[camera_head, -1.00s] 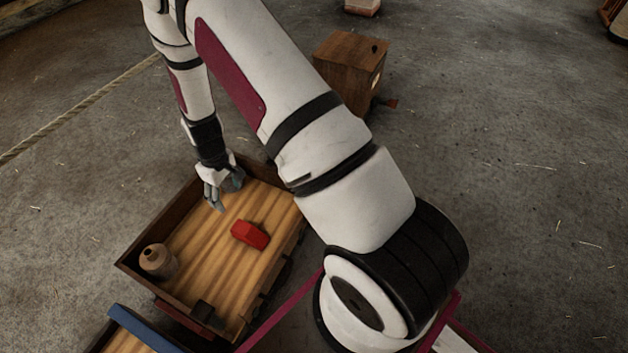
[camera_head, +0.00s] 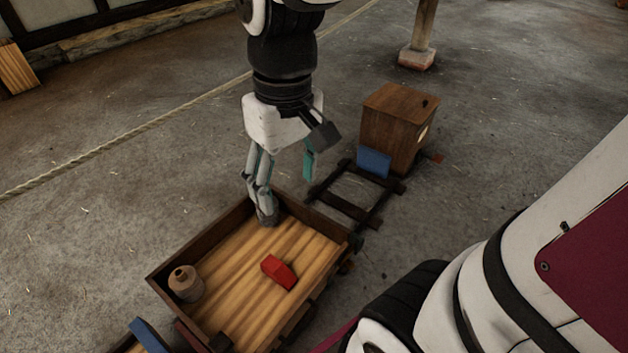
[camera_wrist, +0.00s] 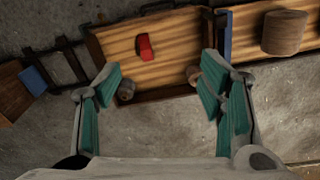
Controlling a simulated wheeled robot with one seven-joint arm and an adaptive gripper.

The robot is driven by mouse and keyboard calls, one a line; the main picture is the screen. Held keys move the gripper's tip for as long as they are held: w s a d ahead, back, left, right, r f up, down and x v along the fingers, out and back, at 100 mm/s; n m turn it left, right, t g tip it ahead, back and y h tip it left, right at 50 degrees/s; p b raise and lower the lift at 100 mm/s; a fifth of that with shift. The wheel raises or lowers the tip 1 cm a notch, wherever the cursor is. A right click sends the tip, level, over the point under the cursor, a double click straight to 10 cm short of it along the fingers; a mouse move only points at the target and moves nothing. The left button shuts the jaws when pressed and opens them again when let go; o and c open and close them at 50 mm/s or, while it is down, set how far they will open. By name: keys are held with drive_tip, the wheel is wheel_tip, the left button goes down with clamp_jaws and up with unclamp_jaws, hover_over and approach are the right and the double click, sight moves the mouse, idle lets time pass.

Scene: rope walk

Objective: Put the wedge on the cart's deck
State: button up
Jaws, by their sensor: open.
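The red block, which looks like the wedge (camera_head: 279,271), lies on the wooden deck of the cart (camera_head: 235,292). It also shows in the wrist view (camera_wrist: 145,46), apart from my fingers. My gripper (camera_head: 287,172) is open and points down near the deck's far end. In the wrist view my gripper (camera_wrist: 160,90) has its teal-padded fingers spread wide with nothing between them. The wedge lies beyond the fingertips there. My left finger partly overlaps a small grey object (camera_wrist: 126,92) near the deck's rim.
A brown jug (camera_head: 186,284) stands in the deck's left corner. A dark rim edges the deck. A wooden box (camera_head: 393,130) with a blue panel (camera_head: 374,163) stands beyond a dark frame (camera_head: 345,207). Another wagon with a tan cylinder (camera_wrist: 284,33) adjoins the cart.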

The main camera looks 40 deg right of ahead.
drive_tip(key=s+r+m, duration=0.1)
drive_tip(key=s+r, duration=0.2)
drive_tip(key=s, duration=1.2)
drive_tip(key=shift+s+d, duration=0.15)
drive_tip(key=shift+s, duration=0.25)
drive_tip(key=shift+r, duration=0.1)
wheel_tip(320, 180, up, 28)
drive_tip(key=t+p, duration=0.4)
drive_tip(key=p, duration=2.2)
drive_tip(key=shift+d+r+p, duration=0.2)
drive_tip(key=shift+d+p, duration=0.05)
drive_tip(key=shift+p, duration=0.05)
